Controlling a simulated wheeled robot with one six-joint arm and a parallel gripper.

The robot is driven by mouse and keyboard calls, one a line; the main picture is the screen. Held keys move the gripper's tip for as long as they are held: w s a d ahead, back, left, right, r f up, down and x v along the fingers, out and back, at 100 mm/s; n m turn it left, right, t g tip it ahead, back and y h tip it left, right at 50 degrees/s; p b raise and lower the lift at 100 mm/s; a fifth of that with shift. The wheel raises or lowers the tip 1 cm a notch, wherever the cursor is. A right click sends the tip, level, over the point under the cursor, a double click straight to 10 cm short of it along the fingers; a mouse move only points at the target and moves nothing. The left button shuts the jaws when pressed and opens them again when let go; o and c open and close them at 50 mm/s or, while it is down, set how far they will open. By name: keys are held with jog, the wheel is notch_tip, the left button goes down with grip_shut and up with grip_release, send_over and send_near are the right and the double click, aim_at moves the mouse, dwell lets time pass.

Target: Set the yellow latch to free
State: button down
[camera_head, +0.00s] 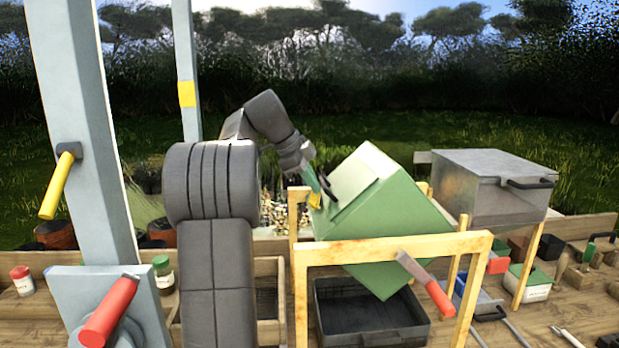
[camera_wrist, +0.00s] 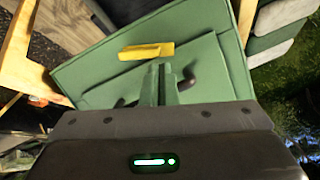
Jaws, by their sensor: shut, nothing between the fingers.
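The yellow latch (camera_wrist: 147,51) is a short bar on the lid face of a green box (camera_wrist: 232,68). In the head view the latch (camera_head: 315,201) shows small at the box's left side. The green box (camera_head: 385,215) sits tilted in a wooden frame. My gripper (camera_wrist: 160,70) is shut and empty, its fingertips just below the latch in the wrist view; whether they touch it I cannot tell. In the head view my gripper (camera_head: 326,188) is at the box's upper left face. Dark hook-like handles (camera_wrist: 187,79) show beside the fingers.
The wooden frame (camera_head: 395,250) stands around the box, with a red-handled lever (camera_head: 440,298) on its front rail. A black tray (camera_head: 370,335) lies below. A grey metal box (camera_head: 490,185) stands right. A post with a yellow handle (camera_head: 57,185) and a red handle (camera_head: 108,312) are left.

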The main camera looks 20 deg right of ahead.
jog(key=shift+w+a+f, duration=0.1)
jog(key=shift+w+f, duration=0.05)
jog(key=shift+w+a+f, duration=0.4)
jog(key=shift+w+f, duration=0.05)
jog(key=shift+w, duration=0.15)
jog(key=shift+s+d+r, duration=0.1)
jog(key=shift+s+r, duration=0.2)
jog(key=shift+s, duration=0.45)
jog(key=v, duration=1.3)
jog(key=shift+a+r+p, duration=0.2)
jog(key=shift+r+p, duration=0.15)
jog(key=shift+p, duration=0.05)
